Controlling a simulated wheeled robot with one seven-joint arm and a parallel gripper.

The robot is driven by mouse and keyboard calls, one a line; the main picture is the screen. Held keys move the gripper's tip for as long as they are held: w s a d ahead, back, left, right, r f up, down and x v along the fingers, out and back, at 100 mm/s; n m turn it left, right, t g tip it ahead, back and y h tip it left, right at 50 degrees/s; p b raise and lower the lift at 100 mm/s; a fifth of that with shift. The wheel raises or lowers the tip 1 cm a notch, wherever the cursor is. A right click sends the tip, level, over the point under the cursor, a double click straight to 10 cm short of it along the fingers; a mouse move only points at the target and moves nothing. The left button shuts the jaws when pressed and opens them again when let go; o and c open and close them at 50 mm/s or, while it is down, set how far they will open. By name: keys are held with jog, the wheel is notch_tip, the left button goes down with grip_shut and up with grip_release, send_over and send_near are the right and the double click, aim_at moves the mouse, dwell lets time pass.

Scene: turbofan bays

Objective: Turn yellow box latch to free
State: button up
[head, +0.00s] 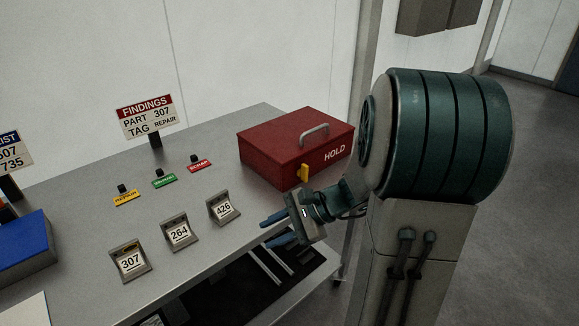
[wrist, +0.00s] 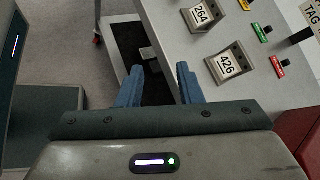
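The yellow latch (head: 303,173) is on the front face of the red box marked HOLD (head: 270,155), which sits on the grey bench with its lid closed. The latch looks upright. My gripper (head: 268,231) is to the left of and in front of the latch, near the bench's front edge, apart from the box. In the wrist view my gripper's two blue fingers (wrist: 158,84) are spread with nothing between them. A corner of the red box (wrist: 299,140) shows at the right of the wrist view; the latch is not visible there.
Number stands 307 (head: 130,261), 264 (head: 179,234) and 426 (head: 223,208) stand on the bench (head: 90,215). Behind them are yellow, green and red tags. A findings sign (head: 147,117) stands at the back. A blue box (head: 22,248) is at the left.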

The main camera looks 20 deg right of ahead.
jog(key=w+d+f+m+t, duration=0.3)
jog(key=w+d+m+t, duration=0.5)
jog(key=d, duration=0.4)
jog(key=m+t+h+b, duration=0.1)
jog(key=m+t+h, duration=0.35)
jog(key=m, duration=0.35)
send_near(307, 175)
jog(key=shift+t, duration=0.45)
jog(key=x, duration=0.3)
jog(key=p+x, duration=0.1)
jog(key=x, duration=0.2)
jog(key=f+x, duration=0.1)
jog(key=x, duration=0.2)
jog(key=shift+w, duration=0.15)
jog(key=shift+c, duration=0.3)
grip_shut()
